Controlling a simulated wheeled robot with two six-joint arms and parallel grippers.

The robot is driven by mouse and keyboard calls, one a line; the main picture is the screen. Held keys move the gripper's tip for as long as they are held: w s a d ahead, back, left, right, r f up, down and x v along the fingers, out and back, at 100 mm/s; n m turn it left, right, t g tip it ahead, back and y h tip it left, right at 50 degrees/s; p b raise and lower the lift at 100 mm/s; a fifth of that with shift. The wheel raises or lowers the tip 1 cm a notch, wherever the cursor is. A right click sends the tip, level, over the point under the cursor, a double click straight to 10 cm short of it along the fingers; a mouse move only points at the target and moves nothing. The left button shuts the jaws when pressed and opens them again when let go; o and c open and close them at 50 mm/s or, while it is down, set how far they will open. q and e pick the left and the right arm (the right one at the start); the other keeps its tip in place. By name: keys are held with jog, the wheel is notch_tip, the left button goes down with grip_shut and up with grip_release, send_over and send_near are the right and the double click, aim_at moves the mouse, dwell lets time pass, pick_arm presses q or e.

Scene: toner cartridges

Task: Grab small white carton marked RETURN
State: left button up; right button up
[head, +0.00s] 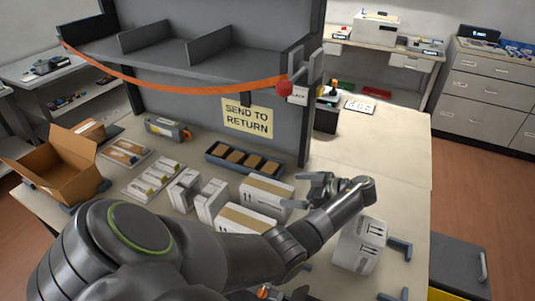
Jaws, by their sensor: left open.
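Several white cartons lie on the bench. Two larger ones with brown tape, a rear carton (266,190) and a front carton (240,218), sit left of my left gripper (299,191). Two slim upright cartons, one on the left (184,190) and one on the right (211,200), stand further left. Another white carton with arrow marks (360,246) stands right of my forearm. I cannot read RETURN on any carton. My left gripper is open, fingers pointing left beside the rear taped carton; I see nothing between them. My forearm hides part of the bench.
A yellow SEND TO RETURN sign (247,118) hangs on the grey shelf unit (215,62), with an orange strap (180,88) across. The bench's right part (385,150) is mostly clear.

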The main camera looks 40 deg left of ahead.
aim_at(270, 188)
pick_arm(q)
jog(key=shift+r+p+x, duration=0.2)
jog(key=shift+p+x, duration=0.2)
jog(key=shift+x, duration=0.8)
jog(key=shift+p+x, duration=0.6)
jog(key=shift+x, duration=0.2)
jog(key=p+x, duration=0.1)
jog(key=x, duration=0.2)
jog(key=shift+s+f, duration=0.1)
jog(key=shift+s, duration=0.05)
jog(key=shift+s+a+f, duration=0.1)
jog(key=shift+a+f, duration=0.15)
jog(key=shift+a, duration=0.05)
pick_arm(e)
jog(key=r, duration=0.4)
jog(key=shift+d+r, duration=0.15)
jog(key=shift+d, duration=0.1)
pick_arm(q)
jog(key=shift+c, duration=0.2)
